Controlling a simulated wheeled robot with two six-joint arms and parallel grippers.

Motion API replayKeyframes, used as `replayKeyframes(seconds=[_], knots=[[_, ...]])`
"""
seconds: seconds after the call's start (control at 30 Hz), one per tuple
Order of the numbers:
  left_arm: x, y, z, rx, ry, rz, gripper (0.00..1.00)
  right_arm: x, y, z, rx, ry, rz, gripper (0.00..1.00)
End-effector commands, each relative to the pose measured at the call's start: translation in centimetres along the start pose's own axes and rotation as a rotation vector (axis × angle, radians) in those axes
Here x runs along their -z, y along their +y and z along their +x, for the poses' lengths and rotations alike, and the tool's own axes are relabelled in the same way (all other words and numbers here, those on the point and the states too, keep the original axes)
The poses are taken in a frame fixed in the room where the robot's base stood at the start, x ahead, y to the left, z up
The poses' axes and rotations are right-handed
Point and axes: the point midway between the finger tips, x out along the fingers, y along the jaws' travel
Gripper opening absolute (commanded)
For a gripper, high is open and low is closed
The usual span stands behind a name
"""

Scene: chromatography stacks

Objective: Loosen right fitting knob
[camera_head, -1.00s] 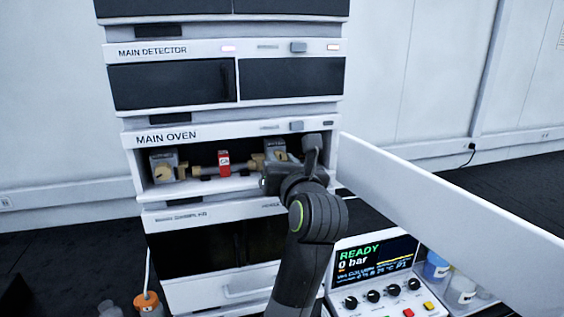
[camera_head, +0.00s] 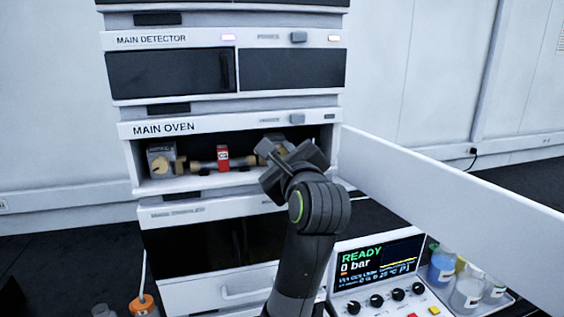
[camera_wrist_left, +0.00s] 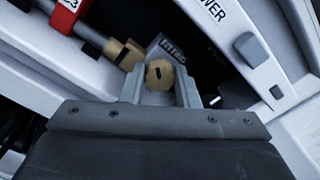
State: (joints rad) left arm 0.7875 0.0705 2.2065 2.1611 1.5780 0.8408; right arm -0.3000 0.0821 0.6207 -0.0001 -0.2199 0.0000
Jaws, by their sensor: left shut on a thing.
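The right fitting knob (camera_wrist_left: 160,74) is a brass disc with a dark slot, seen between my fingers in the left wrist view. My left gripper (camera_wrist_left: 161,82) is shut on it. In the head view, my left gripper (camera_head: 268,152) reaches into the right part of the open main oven (camera_head: 225,187) and hides most of the right fitting. A grey labelled block (camera_wrist_left: 168,50) sits behind the knob. The left fitting (camera_head: 161,161), with its own brass knob, stands at the left of the oven. My right gripper is not in view.
A column with a red tag (camera_head: 223,157) lies between the two fittings. The oven door (camera_head: 440,200) stands open to the right of my arm. Below it are a control panel (camera_head: 376,262) reading READY, 0 bar, and several bottles (camera_head: 442,266).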

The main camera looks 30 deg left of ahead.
Motion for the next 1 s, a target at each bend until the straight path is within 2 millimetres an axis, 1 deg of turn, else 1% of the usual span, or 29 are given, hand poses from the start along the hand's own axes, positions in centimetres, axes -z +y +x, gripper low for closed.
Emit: replayKeyframes(seconds=[0.03, 0.1, 0.7, 1.0], knots=[[0.1, 0.1, 0.0, 0.001, -0.002, -0.044, 0.05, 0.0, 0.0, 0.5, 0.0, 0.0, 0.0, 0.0], [0.1, 0.1, 0.0, 0.001, -0.002, -0.111, 0.05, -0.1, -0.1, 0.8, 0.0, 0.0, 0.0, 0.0], [0.1, 0.1, 0.0, 0.003, -0.002, -0.68, 0.05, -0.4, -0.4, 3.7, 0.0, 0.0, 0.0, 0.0], [0.1, 0.1, 0.0, 0.003, -0.002, -0.931, 0.05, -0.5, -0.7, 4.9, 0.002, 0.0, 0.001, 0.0]])
